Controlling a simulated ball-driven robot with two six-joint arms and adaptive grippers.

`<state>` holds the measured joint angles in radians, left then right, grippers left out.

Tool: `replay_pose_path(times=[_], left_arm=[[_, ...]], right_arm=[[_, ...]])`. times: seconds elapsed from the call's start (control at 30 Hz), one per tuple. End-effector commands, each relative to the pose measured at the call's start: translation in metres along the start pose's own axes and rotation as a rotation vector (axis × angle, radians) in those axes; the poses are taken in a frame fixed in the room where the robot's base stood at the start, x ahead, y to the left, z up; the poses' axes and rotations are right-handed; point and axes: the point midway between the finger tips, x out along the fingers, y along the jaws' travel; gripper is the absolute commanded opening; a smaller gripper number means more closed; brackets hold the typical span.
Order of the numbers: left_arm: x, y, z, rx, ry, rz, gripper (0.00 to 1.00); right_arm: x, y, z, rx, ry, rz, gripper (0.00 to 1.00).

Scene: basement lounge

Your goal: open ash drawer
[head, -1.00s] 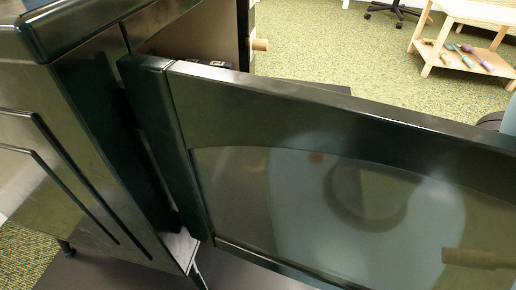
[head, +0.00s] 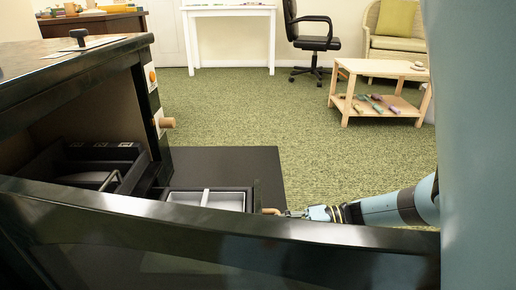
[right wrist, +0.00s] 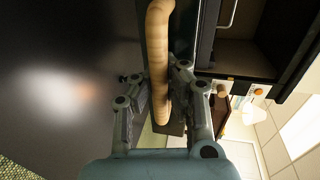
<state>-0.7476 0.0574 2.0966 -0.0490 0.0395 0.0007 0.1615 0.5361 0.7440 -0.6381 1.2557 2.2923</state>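The ash drawer (head: 228,200) is a dark tray with a pale grey inside. In the head view it stands out from the low front of the dark green stove (head: 95,65), partly hidden behind the swung-open stove door (head: 230,228). Its wooden handle (head: 270,211) points right, towards my right gripper (head: 292,213), whose arm comes in from the right. In the right wrist view the curved wooden handle (right wrist: 158,50) runs between the two fingers of the right gripper (right wrist: 160,90), which appear closed against it. My left gripper is not in view.
The open door crosses the whole foreground. A dark floor plate (head: 235,165) lies under the stove front, with green carpet (head: 330,160) clear beyond. A low wooden table (head: 375,95) and an office chair (head: 308,40) stand farther back.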

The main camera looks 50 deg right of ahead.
Motion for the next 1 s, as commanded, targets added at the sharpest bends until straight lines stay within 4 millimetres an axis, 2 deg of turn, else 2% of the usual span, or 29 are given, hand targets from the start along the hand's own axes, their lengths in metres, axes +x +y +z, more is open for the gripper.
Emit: replay_pose_path(times=[0.03, 0.13, 0.3, 0.5, 0.77, 1.0], left_arm=[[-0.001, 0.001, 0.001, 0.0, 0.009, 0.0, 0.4], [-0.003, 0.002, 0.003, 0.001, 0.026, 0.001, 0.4], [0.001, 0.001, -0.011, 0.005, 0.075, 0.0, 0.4], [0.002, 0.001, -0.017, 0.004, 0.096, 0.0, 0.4], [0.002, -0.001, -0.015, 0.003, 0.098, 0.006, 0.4], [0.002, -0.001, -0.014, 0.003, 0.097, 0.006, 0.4]], right_arm=[[-0.005, -0.005, -0.003, -0.007, -0.004, -0.016, 0.0], [-0.017, -0.002, -0.003, -0.006, -0.003, -0.016, 0.0], [-0.029, -0.001, -0.003, -0.007, -0.003, -0.018, 0.0], [-0.035, 0.0, -0.004, -0.008, -0.003, -0.017, 0.0], [-0.037, 0.001, -0.003, -0.006, -0.002, -0.013, 0.0], [-0.037, 0.003, -0.002, -0.003, -0.002, -0.01, 0.32]])
